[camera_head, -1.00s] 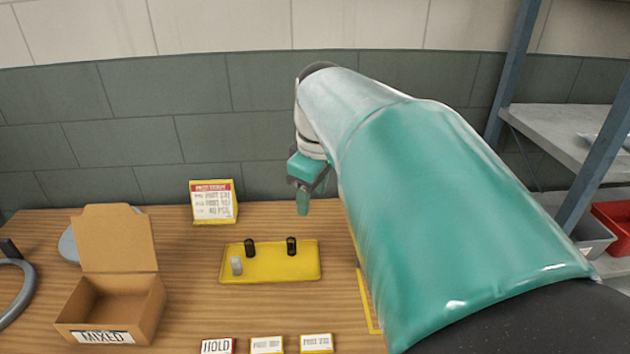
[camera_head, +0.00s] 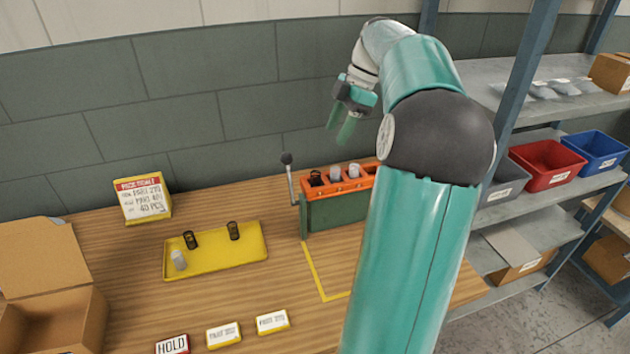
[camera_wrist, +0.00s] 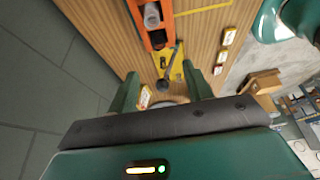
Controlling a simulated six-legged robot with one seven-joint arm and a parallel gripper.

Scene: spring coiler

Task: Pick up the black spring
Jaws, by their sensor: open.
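Two black springs stand upright on the yellow tray (camera_head: 225,262), one at its back left (camera_head: 190,240) and one farther right (camera_head: 233,231). A silver spring (camera_head: 178,260) stands at the tray's left end. Another black spring (camera_head: 316,178) sits in the left slot of an orange-topped green rack (camera_head: 335,211), beside silver ones (camera_head: 335,173). My gripper (camera_head: 341,127) is open and empty, raised above and behind the rack. In the wrist view its fingers (camera_wrist: 160,78) are spread, with the rack's orange top (camera_wrist: 136,18) beyond them.
A lever with a dark ball (camera_head: 287,159) rises at the rack's left end. An open cardboard box (camera_head: 80,325) is at left. A sign (camera_head: 143,198) stands behind the tray, and label cards (camera_head: 272,322) lie in front. Shelves with bins (camera_head: 547,163) are at right.

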